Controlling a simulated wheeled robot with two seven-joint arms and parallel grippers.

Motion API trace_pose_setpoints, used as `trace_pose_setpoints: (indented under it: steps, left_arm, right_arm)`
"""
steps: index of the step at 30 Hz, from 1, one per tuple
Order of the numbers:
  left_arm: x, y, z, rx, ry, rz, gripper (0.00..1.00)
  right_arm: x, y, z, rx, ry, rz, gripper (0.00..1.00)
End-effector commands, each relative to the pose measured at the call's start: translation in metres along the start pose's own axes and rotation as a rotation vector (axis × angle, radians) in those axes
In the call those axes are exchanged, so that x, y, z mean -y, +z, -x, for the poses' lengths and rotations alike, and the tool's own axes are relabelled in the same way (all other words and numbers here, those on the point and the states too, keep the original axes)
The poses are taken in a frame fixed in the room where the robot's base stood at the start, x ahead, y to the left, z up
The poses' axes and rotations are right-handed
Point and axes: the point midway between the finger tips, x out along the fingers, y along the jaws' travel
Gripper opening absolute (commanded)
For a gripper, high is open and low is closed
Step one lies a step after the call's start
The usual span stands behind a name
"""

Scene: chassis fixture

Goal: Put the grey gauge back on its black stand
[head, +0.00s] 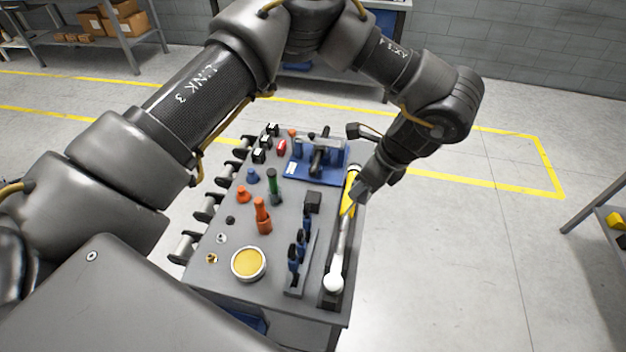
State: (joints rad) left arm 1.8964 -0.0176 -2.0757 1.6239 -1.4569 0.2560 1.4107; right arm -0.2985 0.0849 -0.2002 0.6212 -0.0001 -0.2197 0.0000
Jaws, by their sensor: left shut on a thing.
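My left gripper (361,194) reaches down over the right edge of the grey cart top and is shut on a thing. A long pale grey tool with a white rounded end (335,282) runs from the fingers down toward the front right corner; I take it to be the gauge. Its upper end is hidden by the fingers. A small black block (312,202), which may be the stand, is on the cart top left of the gripper, apart from it. A dark tray lies under the tool's white end. My right gripper is not in view.
A yellow tool (349,189) lies right beside my left fingers. A blue fixture (316,170) is at the back. Orange (263,218) and green (273,187) handles, a yellow-filled round dish (248,264) and a rack of blue-handled tools (295,262) crowd the top. Floor right of the cart is clear.

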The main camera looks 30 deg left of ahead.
Motion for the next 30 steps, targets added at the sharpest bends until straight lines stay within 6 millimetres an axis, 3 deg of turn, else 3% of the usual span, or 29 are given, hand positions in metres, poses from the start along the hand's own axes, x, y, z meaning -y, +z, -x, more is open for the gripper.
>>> trace_pose_setpoints:
  steps: [3,9,30]
  left_arm:
    - [0.004,0.010,-0.019,-0.005,-0.141,-0.342,0.10]
    - [0.010,0.024,-0.041,-0.009,-0.340,-0.807,0.10]
    - [0.026,0.072,-0.103,-0.005,-0.833,-1.962,0.10]
  right_arm:
    - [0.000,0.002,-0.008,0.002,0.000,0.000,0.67]
    - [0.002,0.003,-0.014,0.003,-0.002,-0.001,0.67]
    - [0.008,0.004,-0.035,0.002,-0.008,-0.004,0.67]
